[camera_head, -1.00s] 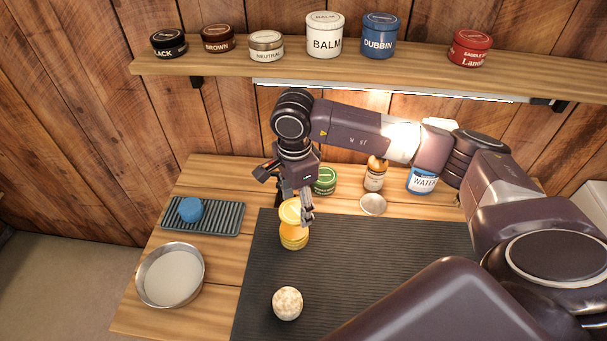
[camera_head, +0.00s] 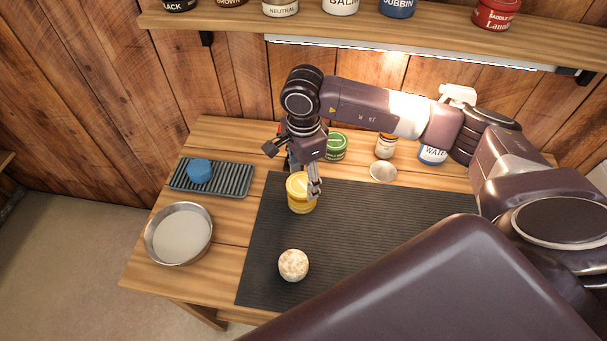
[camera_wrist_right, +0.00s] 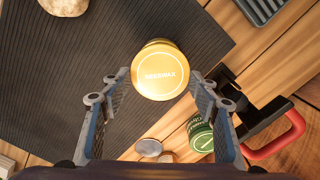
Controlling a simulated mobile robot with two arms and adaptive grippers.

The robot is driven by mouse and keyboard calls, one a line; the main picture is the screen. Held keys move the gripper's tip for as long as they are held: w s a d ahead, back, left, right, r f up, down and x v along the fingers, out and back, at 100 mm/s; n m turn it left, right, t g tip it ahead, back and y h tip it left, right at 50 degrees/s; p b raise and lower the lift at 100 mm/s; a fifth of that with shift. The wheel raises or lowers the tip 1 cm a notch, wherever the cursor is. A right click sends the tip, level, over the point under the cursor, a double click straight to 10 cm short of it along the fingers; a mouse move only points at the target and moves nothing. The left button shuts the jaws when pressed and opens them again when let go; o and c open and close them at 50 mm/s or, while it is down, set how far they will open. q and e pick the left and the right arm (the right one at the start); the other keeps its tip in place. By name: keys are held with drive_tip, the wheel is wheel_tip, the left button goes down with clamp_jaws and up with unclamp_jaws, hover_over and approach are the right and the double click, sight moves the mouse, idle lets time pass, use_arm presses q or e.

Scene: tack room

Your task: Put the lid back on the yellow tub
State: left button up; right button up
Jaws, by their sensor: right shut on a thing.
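The yellow tub (camera_head: 302,206) stands upright on the dark ribbed mat (camera_head: 360,235). Its round yellow lid (camera_head: 297,181) is level over the tub's mouth, with no clear gap in the head view. In the right wrist view the lid (camera_wrist_right: 160,72) reads BEESWAX and hides most of the tub. My right gripper (camera_head: 303,188) points down with its fingers on either side of the lid, shut on it. Whether the lid is fully seated cannot be told. My left gripper is not in view.
A cream round thing (camera_head: 293,265) lies on the mat in front. A metal bowl (camera_head: 150,240) and a ribbed tray (camera_head: 238,180) with a blue thing (camera_head: 199,170) are left. Behind are a green tin (camera_head: 336,147), a small dish (camera_head: 383,172) and a red-handled tool (camera_wrist_right: 282,140).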

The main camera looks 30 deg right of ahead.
drive_tip(key=shift+f+b, duration=0.55)
drive_tip(key=shift+f, duration=0.85)
drive_tip(key=o, duration=0.9)
drive_tip(key=shift+c, duration=0.2)
drive_tip(key=shift+r, duration=0.1)
wheel_tip(320, 180, up, 10)
drive_tip(key=shift+r, duration=0.9)
